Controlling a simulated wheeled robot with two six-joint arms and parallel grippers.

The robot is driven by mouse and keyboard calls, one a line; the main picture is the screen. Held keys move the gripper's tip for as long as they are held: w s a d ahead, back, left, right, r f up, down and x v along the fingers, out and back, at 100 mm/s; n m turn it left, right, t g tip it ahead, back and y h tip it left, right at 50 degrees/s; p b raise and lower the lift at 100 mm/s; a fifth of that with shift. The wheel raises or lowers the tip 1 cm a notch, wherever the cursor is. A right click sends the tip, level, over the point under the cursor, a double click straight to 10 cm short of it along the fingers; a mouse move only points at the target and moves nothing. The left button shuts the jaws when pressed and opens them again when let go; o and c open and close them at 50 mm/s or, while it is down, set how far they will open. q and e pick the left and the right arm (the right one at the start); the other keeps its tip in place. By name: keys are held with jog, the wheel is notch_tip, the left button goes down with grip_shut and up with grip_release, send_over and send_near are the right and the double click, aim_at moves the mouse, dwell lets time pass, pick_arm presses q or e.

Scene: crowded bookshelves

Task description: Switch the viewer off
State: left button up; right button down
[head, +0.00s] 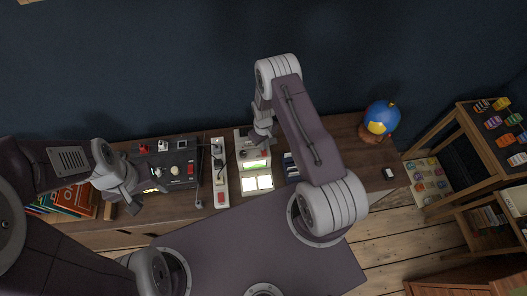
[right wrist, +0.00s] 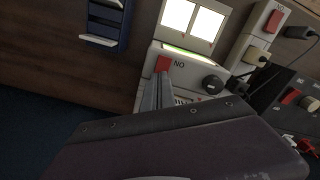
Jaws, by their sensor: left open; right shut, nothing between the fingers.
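The viewer (head: 241,151) is a pale box on the desk with two bright lit panels (head: 257,183) and a green glow. In the right wrist view, the viewer (right wrist: 187,69) has a red switch (right wrist: 163,63) beside letters that read "NO", and a black knob (right wrist: 212,84). My right gripper (right wrist: 160,80) is shut and empty, its tips at or just by the red switch; I cannot tell if they touch. In the head view my right gripper (head: 263,141) is over the viewer's far end and partly hides it. My left gripper (head: 131,204) is open over the desk's left side.
A white power strip (head: 220,184) with plugs and cables stands just left of the viewer. A dark control panel (head: 180,158) lies further left, books (head: 75,200) at the far left. A blue rack (head: 291,165) is right of the viewer. A blue globe-like object (head: 381,116) stands at right.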

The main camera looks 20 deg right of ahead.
jog(key=shift+f+b, duration=0.3)
jog(key=shift+f, duration=0.1)
jog(key=shift+r, duration=0.1)
notch_tip(320, 180, up, 7)
jog(key=p, duration=0.5)
dwell(0.6)
